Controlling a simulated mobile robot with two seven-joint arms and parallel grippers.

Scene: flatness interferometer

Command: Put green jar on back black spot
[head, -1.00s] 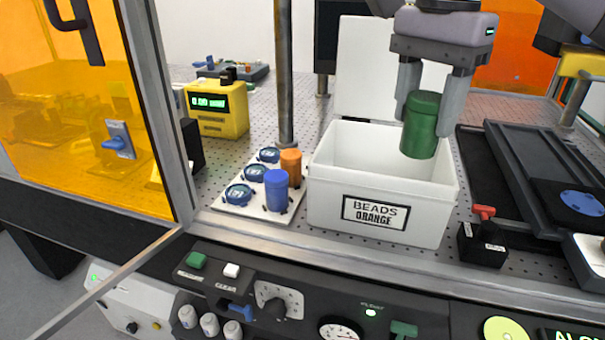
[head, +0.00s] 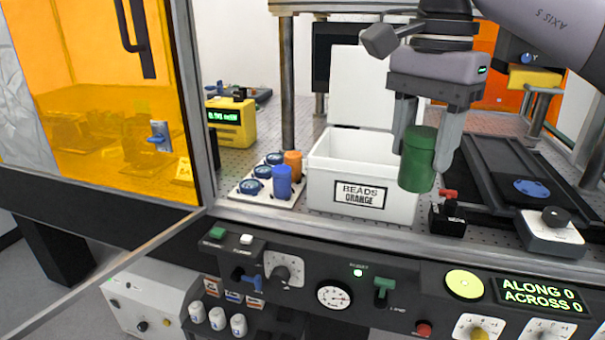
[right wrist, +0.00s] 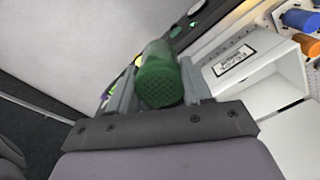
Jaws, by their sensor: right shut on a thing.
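The green jar (head: 418,160) is upright between the fingers of my right gripper (head: 428,150), which is shut on it. In the head view it appears in front of the right end of the white bin, up off the bench. The right wrist view also shows the green jar (right wrist: 160,78) in the jaws. A white board (head: 240,196) left of the bin carries a blue jar (head: 282,184), an orange jar (head: 293,163) and blue-topped round pieces (head: 262,171) in a row. I cannot make out a bare black spot on it. My left gripper is not in view.
The white bin (head: 330,190), labelled BEADS ORANGE, stands open with its lid raised, right of the board. A small black box with a red lever (head: 449,212) stands right of the bin. A yellow meter (head: 232,122) is behind the board. The orange-windowed door (head: 100,100) is at left.

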